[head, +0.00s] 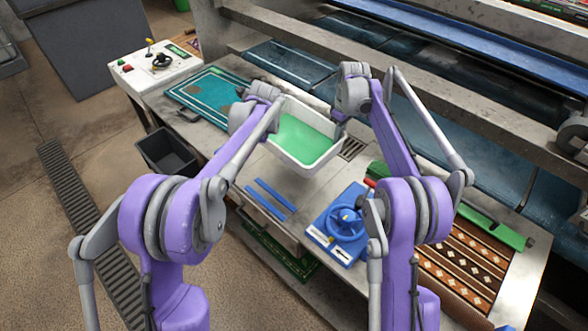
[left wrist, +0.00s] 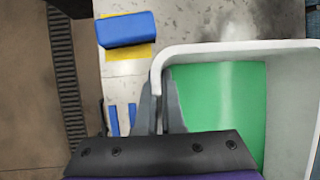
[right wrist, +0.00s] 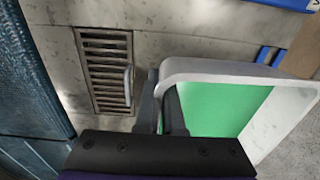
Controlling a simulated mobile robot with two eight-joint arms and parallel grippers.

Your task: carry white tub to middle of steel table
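The white tub (head: 318,155), with a green inside, is in the middle of the head view over the steel table (head: 222,172). My left gripper (left wrist: 160,108) has one finger on each side of the tub's wall at one end. My right gripper (right wrist: 160,108) likewise has its fingers on both sides of the wall at the opposite end. Both look shut on the tub, which appears level. The tub's underside is hidden, so I cannot tell surely whether it is clear of the table. The tub also shows in the left wrist view (left wrist: 293,110) and right wrist view (right wrist: 285,118).
Blue strips (head: 270,198) and a blue device with a handwheel (head: 340,225) lie in front of the tub. A drain grate (right wrist: 104,70) is beside it. A teal mat (head: 205,92), control box (head: 155,66) and black bin (head: 167,152) are left; a patterned rug (head: 460,262) is right.

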